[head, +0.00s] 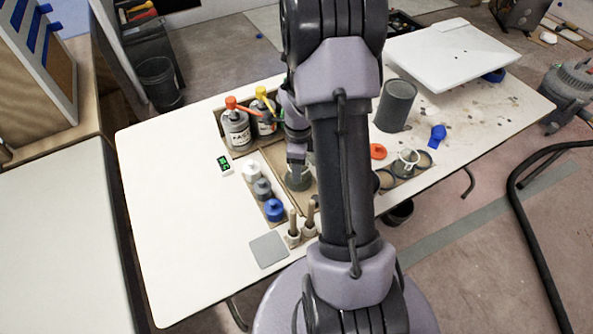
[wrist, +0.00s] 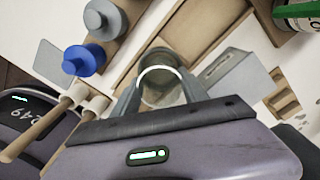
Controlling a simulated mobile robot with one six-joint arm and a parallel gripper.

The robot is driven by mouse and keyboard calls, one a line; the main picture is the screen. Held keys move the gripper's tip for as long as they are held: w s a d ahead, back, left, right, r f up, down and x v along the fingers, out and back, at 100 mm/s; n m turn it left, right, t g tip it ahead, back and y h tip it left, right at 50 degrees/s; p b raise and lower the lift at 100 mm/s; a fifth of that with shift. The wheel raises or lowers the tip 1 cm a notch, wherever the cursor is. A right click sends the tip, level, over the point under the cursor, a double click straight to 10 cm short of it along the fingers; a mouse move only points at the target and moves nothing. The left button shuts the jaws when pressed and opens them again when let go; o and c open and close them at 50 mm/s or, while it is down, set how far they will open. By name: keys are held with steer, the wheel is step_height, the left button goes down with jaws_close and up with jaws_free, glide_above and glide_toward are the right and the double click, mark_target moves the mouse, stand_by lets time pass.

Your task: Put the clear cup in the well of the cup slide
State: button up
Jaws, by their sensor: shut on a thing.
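The clear cup (wrist: 162,82) is between the two fingers of my gripper (wrist: 158,92) in the wrist view, its pale rim facing the camera. In the head view the cup (head: 298,180) shows greenish-grey below my gripper (head: 297,163), over the tan wooden tray in the middle of the table. I cannot tell whether its base touches the tray. A strip with round wells (head: 385,181), which looks like the cup slide, lies to the right, partly hidden by my arm. A pale cup-like thing (head: 406,161) stands on it.
Two bottles with red and yellow tops (head: 236,130) stand behind the tray. White, grey and blue small bottles (head: 274,210) line its left side, with wooden-handled tools (head: 293,228) in front. A grey canister (head: 395,106) stands right of my arm.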

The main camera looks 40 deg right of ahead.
steer(key=shift+f, duration=0.15)
steer(key=shift+f, duration=0.2)
steer(key=o, duration=1.3)
